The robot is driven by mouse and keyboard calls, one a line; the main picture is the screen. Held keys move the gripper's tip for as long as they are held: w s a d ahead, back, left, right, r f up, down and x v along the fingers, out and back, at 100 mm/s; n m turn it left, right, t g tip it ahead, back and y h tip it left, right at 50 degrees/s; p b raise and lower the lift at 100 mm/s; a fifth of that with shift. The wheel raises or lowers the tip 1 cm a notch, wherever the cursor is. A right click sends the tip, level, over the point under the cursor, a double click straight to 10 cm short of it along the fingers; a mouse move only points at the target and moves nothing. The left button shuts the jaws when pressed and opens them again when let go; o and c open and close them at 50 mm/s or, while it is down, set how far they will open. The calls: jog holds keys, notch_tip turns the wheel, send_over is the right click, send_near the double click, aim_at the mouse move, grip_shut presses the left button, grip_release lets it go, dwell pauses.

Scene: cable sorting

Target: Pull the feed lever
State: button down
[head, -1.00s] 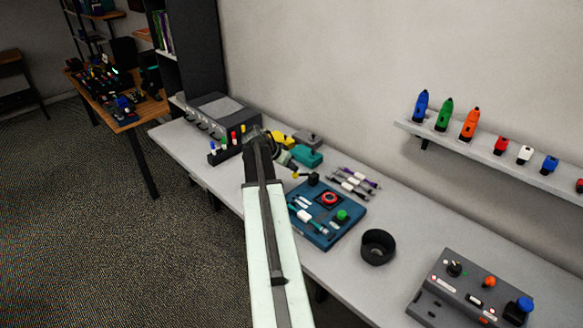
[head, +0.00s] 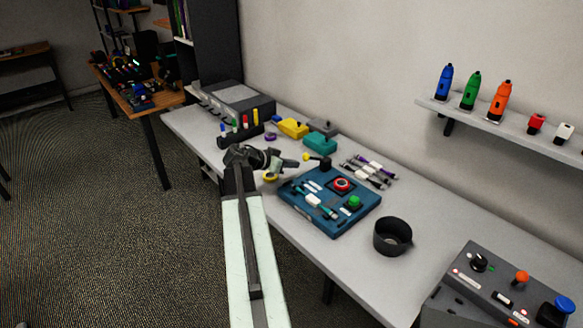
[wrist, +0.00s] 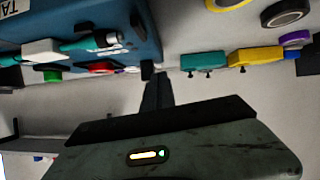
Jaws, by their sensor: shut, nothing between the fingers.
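A lever with a yellow ball (head: 306,157) and a black block (head: 325,164) stands at the back-left corner of the blue board (head: 330,230). Its ball points left. I see no label to tell whether this is the feed lever. My gripper (head: 294,163) is shut and empty, just left of and in front of the yellow ball; I cannot tell whether they touch. In the wrist view, my gripper's dark finger (wrist: 156,90) points toward the blue board's edge, and the lever's ball is not clear there.
The blue board carries a red button (head: 342,184) and a green button (head: 354,202). A grey control box (head: 465,290) with an orange knob (head: 521,277) is at right. A black cup (head: 392,236), yellow connector (head: 292,128) and teal connector (head: 320,144) stand nearby.

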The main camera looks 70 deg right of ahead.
jog(key=shift+s+d, duration=0.15)
jog(key=shift+s, duration=0.25)
jog(key=shift+s, duration=0.15)
jog(key=shift+r, duration=0.1)
dwell(0.7)
jog(key=shift+d+r+p, duration=0.1)
jog(key=shift+r+p, duration=0.25)
jog(key=shift+p, duration=0.15)
jog(key=w+a+r+p, duration=0.2)
jog(key=r+p, duration=0.3)
jog(key=w+a+r+p, duration=0.1)
jog(key=a+r+p, duration=0.1)
jog(key=r+p, duration=0.4)
jog(key=shift+w+a, duration=0.3)
jog(key=shift+w, duration=0.1)
